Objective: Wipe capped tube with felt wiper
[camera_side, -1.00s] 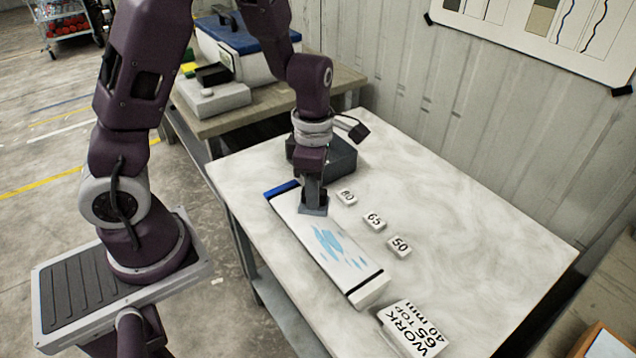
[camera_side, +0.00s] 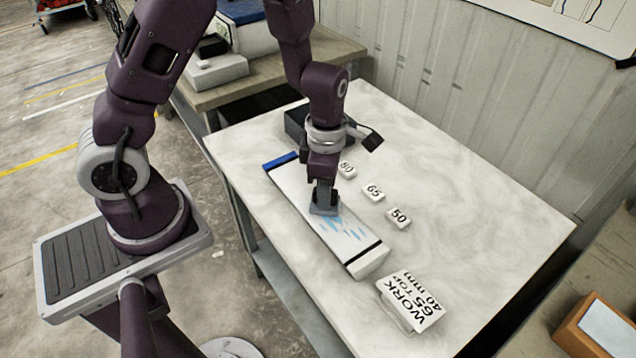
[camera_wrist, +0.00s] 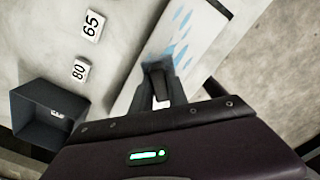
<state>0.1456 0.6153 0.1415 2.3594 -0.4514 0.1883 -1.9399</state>
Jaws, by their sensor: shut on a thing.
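The capped tube (camera_side: 301,192) is a long white box-like piece lying on the table, with a blue cap (camera_side: 280,160) at its far end and a dark band near its near end. Light blue marks (camera_side: 347,229) lie on its top; they also show in the wrist view (camera_wrist: 181,38). My gripper (camera_side: 323,192) points down over the tube's middle and is shut on the grey felt wiper (camera_side: 324,209). The wiper appears to rest on the tube's top at the far edge of the visible marks. In the wrist view my gripper (camera_wrist: 161,88) hides most of the wiper.
Small blocks labelled 80 (camera_side: 347,170), 65 (camera_side: 373,192) and 50 (camera_side: 398,217) stand right of the tube. A dark open box (camera_wrist: 42,112) sits near the tube's capped end. The table's right side is clear.

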